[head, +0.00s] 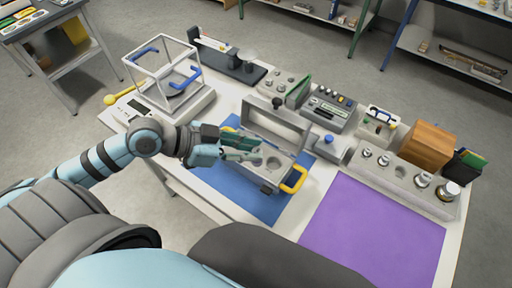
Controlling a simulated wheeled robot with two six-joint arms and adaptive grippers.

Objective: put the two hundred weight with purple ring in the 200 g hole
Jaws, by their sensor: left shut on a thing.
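My left gripper (258,156) reaches in from the left and is just over the grey weight case (258,177). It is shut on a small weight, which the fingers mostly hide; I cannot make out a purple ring. The case stands open on the blue mat (227,183), with a raised frame-like lid at the back and a yellow handle at its right front. A round hole (273,163) shows in it beside the fingertips; its label is too small to read. I cannot tell whether the held weight touches the case. My right gripper is not in view.
A grey block (400,176) with several metal weights stands at the right, with a gap in its row. A glass-sided balance (165,84) stands back left. The purple mat (373,232) is bare. A wooden box (428,146) stands behind the block.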

